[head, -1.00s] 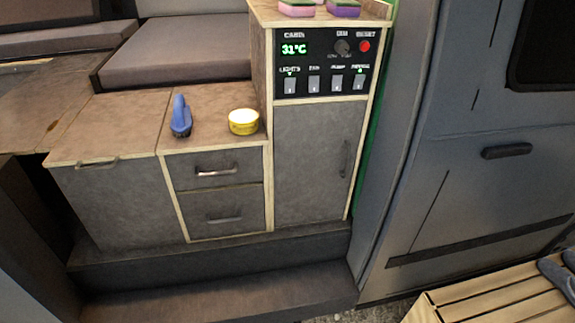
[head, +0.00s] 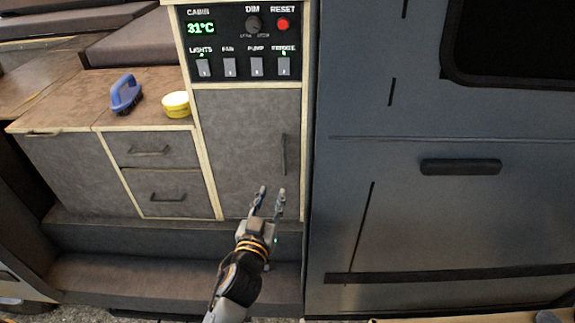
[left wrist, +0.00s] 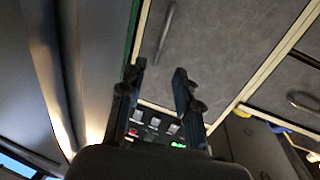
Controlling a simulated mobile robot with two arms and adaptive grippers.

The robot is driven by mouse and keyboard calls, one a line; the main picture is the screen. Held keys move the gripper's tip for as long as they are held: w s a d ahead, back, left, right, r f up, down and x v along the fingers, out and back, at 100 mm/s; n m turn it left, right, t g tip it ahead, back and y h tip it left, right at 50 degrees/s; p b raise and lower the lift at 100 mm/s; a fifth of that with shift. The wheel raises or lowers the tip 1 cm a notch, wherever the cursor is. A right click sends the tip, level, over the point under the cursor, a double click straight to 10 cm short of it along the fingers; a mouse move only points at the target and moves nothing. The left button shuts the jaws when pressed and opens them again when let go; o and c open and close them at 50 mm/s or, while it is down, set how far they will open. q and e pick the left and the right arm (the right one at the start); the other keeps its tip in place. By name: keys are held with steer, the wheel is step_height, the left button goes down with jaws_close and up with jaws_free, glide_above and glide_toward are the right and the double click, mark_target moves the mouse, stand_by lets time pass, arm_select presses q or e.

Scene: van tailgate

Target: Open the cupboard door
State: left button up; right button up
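The grey cupboard door (head: 240,150) is shut, in a pale wooden frame below the control panel. Its dark vertical handle (head: 284,154) is near the door's right edge. My left gripper (head: 268,192) is in front of the lower part of the door, with its two fingers apart and nothing between them. Its fingertips are below the handle and do not appear to touch it. In the left wrist view, the open fingers (left wrist: 160,80) point toward the door (left wrist: 215,50), and the handle (left wrist: 165,32) lies beyond them. My right gripper is in neither view.
The control panel (head: 245,45) with switches is above the door. Two drawers (head: 160,170) are to the left. A blue brush (head: 126,95) and a yellow tub (head: 177,104) stand on the counter. A step (head: 150,285) runs below. The grey van door (head: 440,220) is at right.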

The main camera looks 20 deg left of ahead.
mark_target(284, 161)
arm_select(q)
steer(key=w, duration=0.8)
steer(key=w+a+p, duration=0.1)
steer(key=w, duration=0.3)
steer(key=shift+w, duration=0.25)
steer(key=shift+c, duration=0.2)
steer(key=shift+a+f, duration=0.1)
jaws_close()
